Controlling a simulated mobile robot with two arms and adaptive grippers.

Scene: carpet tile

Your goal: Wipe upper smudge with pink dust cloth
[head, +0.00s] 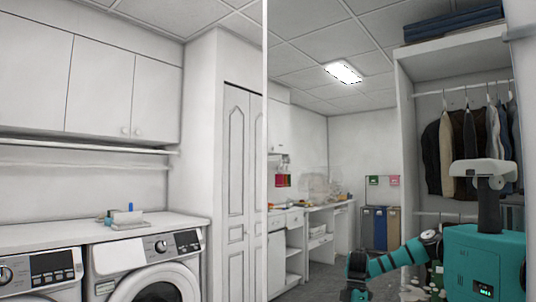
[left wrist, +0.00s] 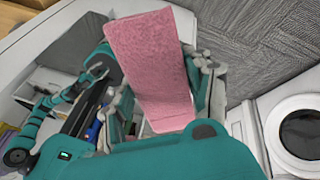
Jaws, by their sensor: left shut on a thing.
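The pink dust cloth (left wrist: 152,62) hangs in my left gripper (left wrist: 160,95) in the left wrist view. Grey finger parts show on both sides of the cloth, and it covers the spot where they grip. In the head view, a tall mirror pane (head: 300,55) fills the right part, with a reflection of my teal body and arm in it. A faint whitish, blurry smudge (head: 318,184) shows at about mid-height on the pane, well apart from the reflected arm. Pale specks (head: 412,292) show low on the pane; I cannot tell whether they are a second smudge.
Left of the pane are a louvred door (head: 236,160), wall cabinets (head: 95,85) and a white counter (head: 90,228) over two washing machines (head: 145,265). Small items (head: 122,217) lie on the counter. Grey carpet (left wrist: 260,45) shows in the left wrist view.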

